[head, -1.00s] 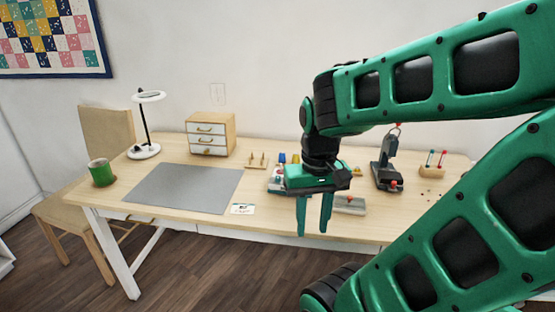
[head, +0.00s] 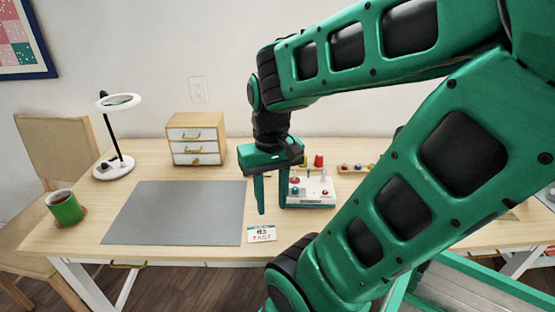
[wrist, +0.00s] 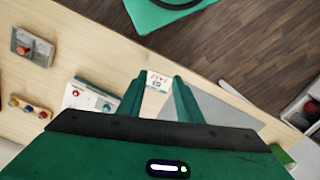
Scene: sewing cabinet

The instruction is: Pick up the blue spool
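My gripper (head: 273,210) hangs fingers down over the front part of the sewing table (head: 215,255), beside a white machine-like unit (head: 318,190). Its two green fingers are apart with nothing between them; they also show spread in the wrist view (wrist: 158,84). A red spool-like piece (head: 319,160) stands behind the white unit. A small wooden row of coloured pieces (head: 357,168) lies to its right, and also shows in the wrist view (wrist: 31,107). My arm hides part of the table's right side.
A small card (head: 262,234) lies near the front edge, close to my gripper. A grey mat (head: 175,212), a green mug (head: 66,208), a lamp (head: 115,166) and a drawer box (head: 197,138) stand to the left. The mat is bare.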

